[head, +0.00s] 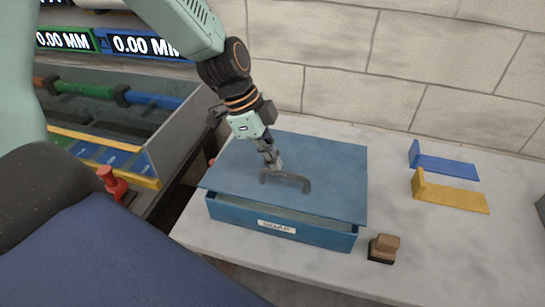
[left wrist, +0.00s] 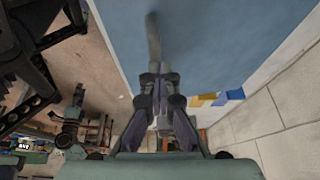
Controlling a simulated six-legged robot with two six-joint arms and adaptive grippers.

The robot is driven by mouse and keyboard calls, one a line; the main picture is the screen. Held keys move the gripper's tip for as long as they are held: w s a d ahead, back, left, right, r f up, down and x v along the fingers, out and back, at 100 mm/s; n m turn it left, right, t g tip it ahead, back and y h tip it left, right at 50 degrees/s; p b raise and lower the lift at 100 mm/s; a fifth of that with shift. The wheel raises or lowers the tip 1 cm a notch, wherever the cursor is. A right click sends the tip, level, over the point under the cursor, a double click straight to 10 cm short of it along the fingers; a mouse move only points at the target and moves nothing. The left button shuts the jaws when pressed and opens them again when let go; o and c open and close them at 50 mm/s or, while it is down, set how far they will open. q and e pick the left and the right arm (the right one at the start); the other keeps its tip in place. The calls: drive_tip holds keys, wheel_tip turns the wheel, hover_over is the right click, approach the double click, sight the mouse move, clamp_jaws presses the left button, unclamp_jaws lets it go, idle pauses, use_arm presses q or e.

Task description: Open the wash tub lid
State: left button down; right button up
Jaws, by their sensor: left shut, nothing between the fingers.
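The blue wash tub (head: 318,234) stands on the pale bench top, a white label on its front. Its flat blue lid (head: 335,155) lies over it, slightly askew, with a narrow gap showing the inside along the front edge. A dark bar handle (head: 290,178) stands on the lid; it also shows in the left wrist view (left wrist: 153,38). My left gripper (head: 276,166) is shut and empty, its fingertips close to the handle's back side; I cannot tell whether they touch. It also shows in the left wrist view (left wrist: 163,92). My right gripper is not in view.
A wooden stamp-like block (head: 384,248) sits right of the tub's front corner. Blue (head: 447,167) and yellow (head: 452,196) L-shaped brackets lie farther right. A brick wall (head: 430,60) closes off the back. A grey tray (head: 185,130) with coloured bars stands left.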

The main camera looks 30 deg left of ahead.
use_arm(q)
drive_tip(key=c, duration=2)
unclamp_jaws()
drive_tip(key=shift+s, duration=0.1)
drive_tip(key=shift+c, duration=0.2)
drive_tip(key=o, duration=0.7)
drive_tip(key=shift+a+r, duration=0.15)
drive_tip(key=shift+r, duration=0.45)
drive_tip(key=v, duration=1.1)
drive_tip(key=shift+s+a+f, duration=0.1)
